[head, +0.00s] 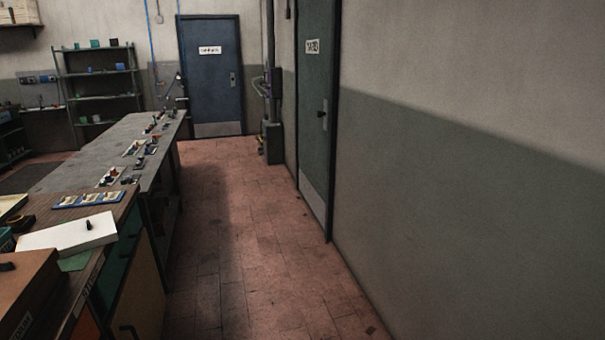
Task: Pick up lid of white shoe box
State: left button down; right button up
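A white box lid (70,233) with a small dark knob on top shows at the lower left, on the near workbench. It looks flat and level. What lies under it, including the body of the white shoe box, cannot be made out clearly. Neither my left gripper nor my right gripper is in the head view.
A brown box (28,290) with a dark knob stands in front of the white lid. A blue tray (88,199) lies behind it. A long grey table (95,150) with small parts extends beyond. The tiled floor (240,240) right of the benches is clear, bounded by a wall (460,190).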

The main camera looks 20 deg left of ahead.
aim_at(76, 237)
jog(key=i+u, duration=0.45)
jog(key=i+l+u, duration=0.15)
jog(key=i+u, duration=0.35)
jog(key=i+l+u, duration=0.1)
jog(key=i+u, duration=0.2)
jog(key=u, duration=0.2)
jog(key=i+l+u, duration=0.2)
jog(key=u, duration=0.25)
jog(key=i+l+u, duration=0.3)
jog(key=u, duration=0.2)
jog(key=i+l+u, duration=0.2)
jog(key=l+u, duration=0.3)
jog(key=i+l+u, duration=0.15)
jog(key=l+u, duration=0.2)
jog(key=i+l+u, duration=0.1)
jog(key=l+u, duration=0.2)
